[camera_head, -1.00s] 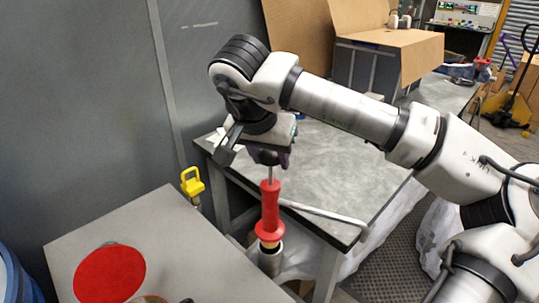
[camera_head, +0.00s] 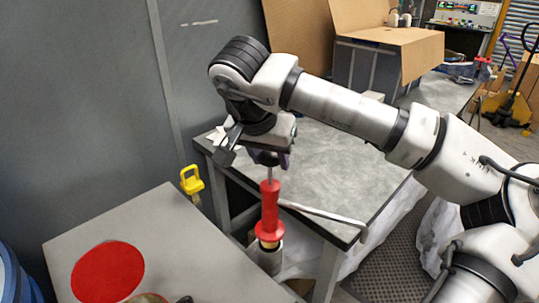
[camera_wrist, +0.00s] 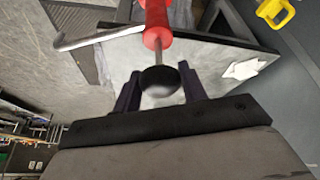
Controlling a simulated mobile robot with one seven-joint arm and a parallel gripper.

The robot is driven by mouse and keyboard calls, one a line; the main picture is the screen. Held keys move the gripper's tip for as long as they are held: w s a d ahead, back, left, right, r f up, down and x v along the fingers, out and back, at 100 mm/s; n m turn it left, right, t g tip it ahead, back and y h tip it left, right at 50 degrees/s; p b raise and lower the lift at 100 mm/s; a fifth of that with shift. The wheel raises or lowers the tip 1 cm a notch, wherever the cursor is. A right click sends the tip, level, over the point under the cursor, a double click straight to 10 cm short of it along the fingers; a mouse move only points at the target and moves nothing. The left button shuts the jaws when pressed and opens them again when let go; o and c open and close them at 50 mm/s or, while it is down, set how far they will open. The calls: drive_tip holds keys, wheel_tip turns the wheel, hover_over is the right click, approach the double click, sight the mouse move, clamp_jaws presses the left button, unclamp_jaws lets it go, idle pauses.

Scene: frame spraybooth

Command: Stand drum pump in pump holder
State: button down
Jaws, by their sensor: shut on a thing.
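The drum pump (camera_head: 270,210) has a red body, a thin metal rod on top and a long grey curved spout reaching to the right. It hangs upright beside the near corner of the grey table. My gripper (camera_head: 268,158) is above it, shut on the pump's top end. In the wrist view, the black round knob (camera_wrist: 160,80) of the pump sits between the two dark fingers of my gripper (camera_wrist: 160,92). A grey tube (camera_head: 270,260) shows below the red body; its lower end is hidden by the near bench. I cannot make out the pump holder for certain.
A grey bench (camera_head: 190,255) with a flat red disc (camera_head: 108,272) is at the front left. A yellow handle (camera_head: 192,181) stands behind it by the wall. The grey table (camera_head: 340,165) behind the pump is mostly clear, with cardboard (camera_head: 400,45) at its back.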

sight(272, 183)
drive_tip(key=shift+f+b, duration=1.85)
drive_tip(key=shift+f, duration=0.4)
idle(0.8)
drive_tip(key=c, duration=0.7)
unclamp_jaws()
drive_tip(key=shift+s+f, duration=0.1)
drive_tip(key=shift+f, duration=0.05)
drive_tip(key=b+v, duration=0.1)
drive_tip(key=v, duration=1.3)
drive_tip(key=shift+d, duration=0.1)
